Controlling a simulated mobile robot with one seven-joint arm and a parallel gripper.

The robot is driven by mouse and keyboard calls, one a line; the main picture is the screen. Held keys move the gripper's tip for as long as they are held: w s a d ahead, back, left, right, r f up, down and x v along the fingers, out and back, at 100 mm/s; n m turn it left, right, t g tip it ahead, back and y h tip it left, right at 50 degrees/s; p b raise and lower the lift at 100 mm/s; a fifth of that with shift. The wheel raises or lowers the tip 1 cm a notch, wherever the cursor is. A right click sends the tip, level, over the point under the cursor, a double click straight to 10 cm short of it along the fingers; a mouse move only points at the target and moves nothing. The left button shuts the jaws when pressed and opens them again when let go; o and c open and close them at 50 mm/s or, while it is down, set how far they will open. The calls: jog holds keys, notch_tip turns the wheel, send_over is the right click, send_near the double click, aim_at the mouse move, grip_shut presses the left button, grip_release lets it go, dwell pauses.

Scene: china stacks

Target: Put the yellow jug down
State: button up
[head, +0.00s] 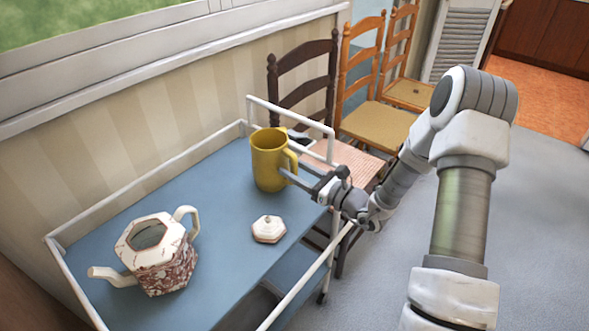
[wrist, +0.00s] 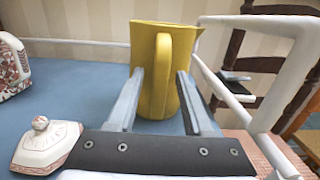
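The yellow jug (head: 267,163) stands upright at the far right of the trolley's blue top (head: 215,205), and its base appears to rest on it. In the wrist view the jug (wrist: 146,60) is straight ahead, with its handle (wrist: 162,75) facing me. My gripper (head: 285,174) reaches in from the right at handle height. In the wrist view its two fingers (wrist: 161,72) are spread, one on each side of the handle, with gaps beside it. The fingertips reach close to the jug's body; I cannot tell whether they touch it.
A patterned teapot (head: 160,260) without its lid stands at the front left. A hexagonal lid (head: 269,229) lies near the trolley's right side. A white rail (head: 290,115) rises behind the jug. Chairs (head: 375,120) stand beyond. The middle of the blue top is clear.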

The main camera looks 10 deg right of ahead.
jog(key=shift+r, duration=0.1)
jog(key=shift+s+d, duration=0.15)
jog(key=r+p+v, duration=0.1)
jog(key=p+v, duration=0.1)
jog(key=v, duration=0.9)
jog(key=s+a+r+n+g+h, duration=0.2)
jog(key=s+a+r+n+g, duration=0.8)
jog(key=s+n+g, duration=0.5)
jog(key=s+d+r+n+t+h, duration=0.7)
jog(key=d+r+n+h, duration=0.2)
jog(key=n+h, duration=0.2)
jog(key=shift+s+r+n, duration=0.15)
jog(key=shift+r+n, duration=0.15)
jog(key=shift+n, duration=0.2)
jog(key=shift+r, duration=0.1)
